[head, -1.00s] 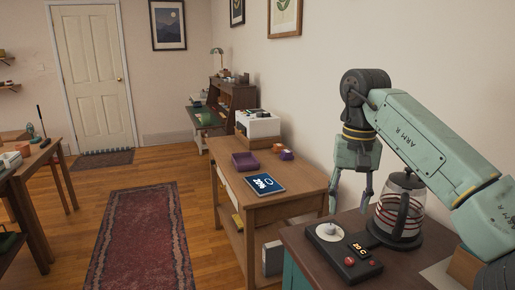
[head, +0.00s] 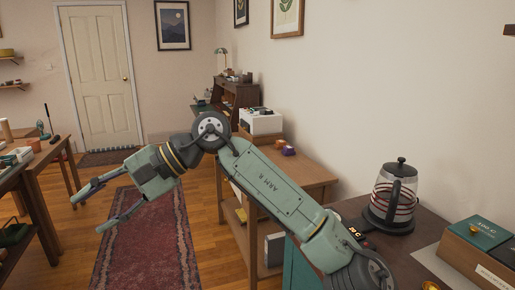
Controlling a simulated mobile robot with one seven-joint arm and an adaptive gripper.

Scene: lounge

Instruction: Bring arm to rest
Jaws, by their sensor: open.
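My gripper (head: 99,207) is open and empty in the head view. It points to the lower left, its two fingers spread apart in the air over the floor and the red rug. My arm (head: 272,184) stretches from the lower right across the middle of the view, in front of the wooden side table (head: 307,169). The arm hides much of that table's top and part of the counter at the lower right.
A glass kettle (head: 393,200) stands on the right-hand counter beside my arm, with a wooden box (head: 467,258) right of it. A wooden table (head: 37,160) with small items is at the left. The red rug (head: 172,245) lies clear between.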

